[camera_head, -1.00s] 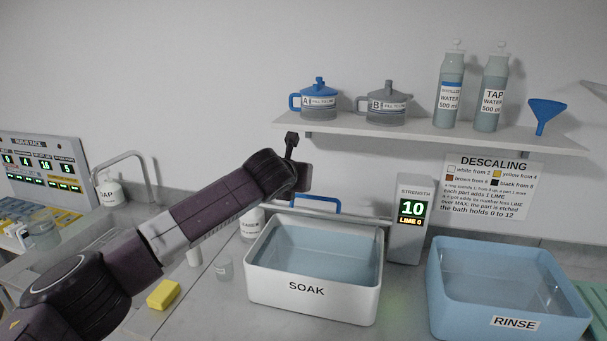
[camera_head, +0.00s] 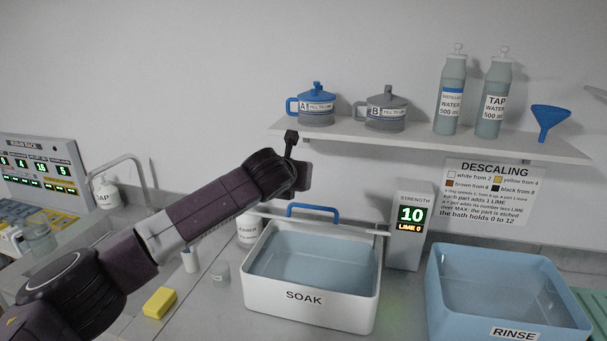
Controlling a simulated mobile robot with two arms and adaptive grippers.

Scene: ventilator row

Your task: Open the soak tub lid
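The white soak tub (camera_head: 308,307) stands on the counter, labelled SOAK on its front. Its top is uncovered, and pale blue liquid shows inside. Its lid (camera_head: 345,225) shows as a thin pale edge along the back of the tub, with a blue handle (camera_head: 312,210) above it; it appears tipped back open. My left gripper (camera_head: 296,160) is above and behind the tub's back left corner, apart from the handle. It is dark and partly hidden by my wrist, so its opening is unclear. My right gripper is out of view.
A strength display (camera_head: 409,225) reading 10 and LIME 0 stands right of the tub. The blue rinse tub (camera_head: 505,290) is further right. A yellow sponge (camera_head: 159,303) and small cup (camera_head: 220,272) lie left. A shelf (camera_head: 430,141) with jugs and bottles hangs above.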

